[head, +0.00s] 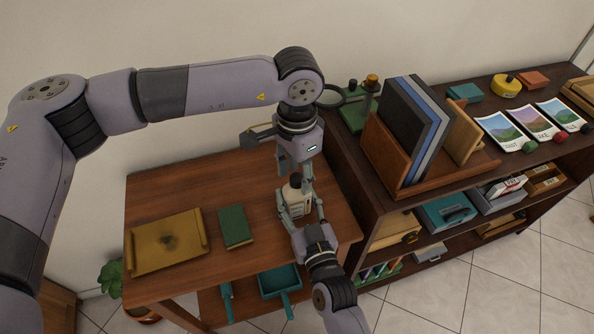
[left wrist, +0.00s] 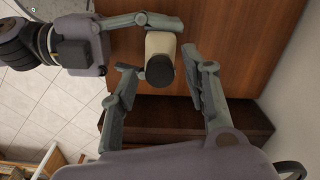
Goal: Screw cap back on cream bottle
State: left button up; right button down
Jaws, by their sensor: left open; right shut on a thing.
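The cream bottle (head: 295,202) stands upright over the right part of the wooden table, with a dark cap (head: 295,180) at its top. In the left wrist view, the bottle (left wrist: 160,44) is seen from above and the dark cap (left wrist: 160,71) covers its near end. How tightly the cap sits cannot be told. My right gripper (head: 303,214) is shut on the bottle's body from the front. My left gripper (head: 295,172) points down from above and is open, its fingers on either side of the cap with gaps. It also shows in the left wrist view (left wrist: 163,75).
A tan tray (head: 168,243) and a green book (head: 235,227) lie on the table (head: 150,190) to the left. A dark shelf unit with a book holder (head: 390,160) stands close on the right. A magnifier ring (head: 331,97) is behind my left wrist.

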pick_arm(q)
jog(key=shift+r, duration=0.15)
jog(key=shift+r, duration=2.1)
jog(key=shift+c, duration=0.4)
